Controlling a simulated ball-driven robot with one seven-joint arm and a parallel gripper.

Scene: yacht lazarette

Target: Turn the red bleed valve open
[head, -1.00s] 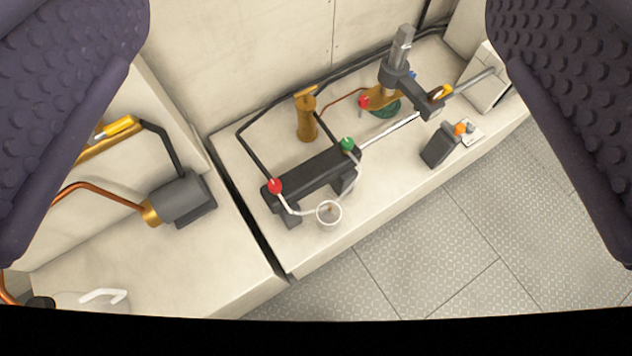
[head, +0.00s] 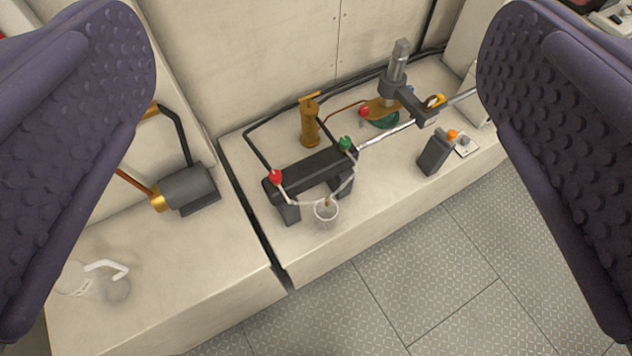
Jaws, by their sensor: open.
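A red knob (head: 275,177) sits at the left end of a black cylinder block (head: 312,170) on the pale bench. A green knob (head: 345,143) is at the block's right end. Another red knob (head: 364,112) is farther back, beside the brass and grey post. Which red knob is the bleed valve is not marked. My gripper (head: 318,150) is open and empty, its two dark purple padded fingers at the left and right edges of the view. The fingers are well apart from the knobs and appear nearer the camera.
A clear cup (head: 326,211) with a thin tube stands in front of the block. A brass cylinder (head: 310,122) is behind it. A dark grey box (head: 434,153) stands right. A motor (head: 185,188) and white-handled jug (head: 80,278) are left. The floor (head: 430,270) is clear.

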